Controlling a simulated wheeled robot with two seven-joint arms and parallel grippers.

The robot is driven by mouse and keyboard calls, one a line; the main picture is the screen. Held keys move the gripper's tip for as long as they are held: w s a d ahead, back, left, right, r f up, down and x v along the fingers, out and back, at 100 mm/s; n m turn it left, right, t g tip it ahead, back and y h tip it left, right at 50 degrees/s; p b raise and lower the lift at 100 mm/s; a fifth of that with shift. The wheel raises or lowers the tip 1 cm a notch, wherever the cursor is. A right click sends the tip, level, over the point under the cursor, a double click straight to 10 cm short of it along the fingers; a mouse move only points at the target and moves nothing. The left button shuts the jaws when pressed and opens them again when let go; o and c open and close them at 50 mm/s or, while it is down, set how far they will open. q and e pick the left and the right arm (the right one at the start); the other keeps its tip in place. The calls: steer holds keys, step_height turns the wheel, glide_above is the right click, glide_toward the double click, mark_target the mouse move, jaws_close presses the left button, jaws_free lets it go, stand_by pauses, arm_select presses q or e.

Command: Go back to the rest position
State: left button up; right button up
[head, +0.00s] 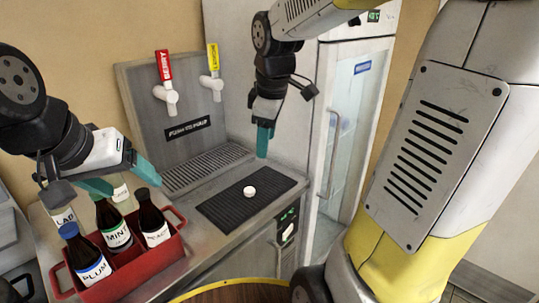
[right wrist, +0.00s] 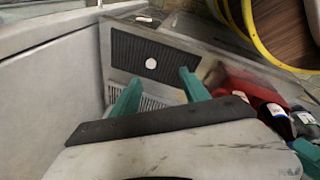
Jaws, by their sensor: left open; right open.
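My left gripper (head: 122,180) hangs just above the red crate at the lower left of the head view, open, its teal fingers close to the bottle tops. My right gripper (head: 264,143) is open and empty above the counter, fingers pointing down. It also shows in the right wrist view (right wrist: 158,95), with its teal fingers apart. A small white cap (head: 249,191) lies on the black ribbed mat (head: 225,212), below and apart from the right gripper.
The red crate (head: 148,258) holds several dark bottles, including a blue-capped PLUM bottle (head: 85,258) and a MINT bottle (head: 112,228). A red tap (head: 165,75) and a yellow tap (head: 213,72) stand behind. A glass-door fridge (head: 352,120) stands right. A round wooden top (head: 235,293) is in front.

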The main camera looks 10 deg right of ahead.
steer(key=s+r+m+t+y, duration=0.1)
steer(key=s+m+t, duration=0.2)
steer(key=s+m, duration=0.9)
steer(key=shift+s+d+r+y, duration=0.15)
steer(key=shift+s+d+y, duration=0.05)
steer(key=shift+s+y, duration=0.25)
